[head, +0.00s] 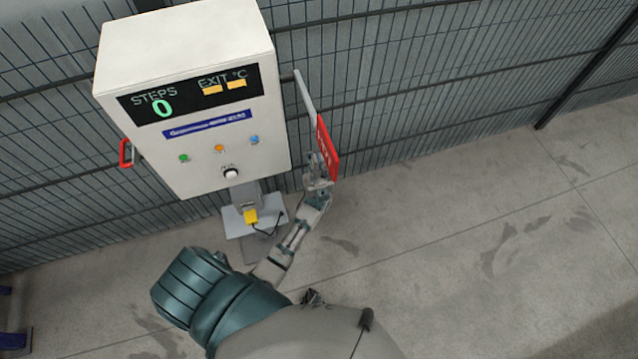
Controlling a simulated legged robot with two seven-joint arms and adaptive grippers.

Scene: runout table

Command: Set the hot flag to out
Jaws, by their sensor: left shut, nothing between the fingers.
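The red flag (327,148) hangs at the end of a pale bar (305,98) on the right side of a white control box (190,60). The bar slopes down and away from the box. Faint pale lettering on the flag is too small to read. My left gripper (316,168) is shut and empty, right beside the flag's lower left edge. I cannot tell whether it touches the flag. My right gripper is out of view.
The box's display (190,92) reads STEPS 0 and EXIT °C. Below are coloured buttons and a knob (231,173). A red handle (126,153) is on the left side. A wire mesh fence (420,60) stands behind. The floor (470,240) at right is clear.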

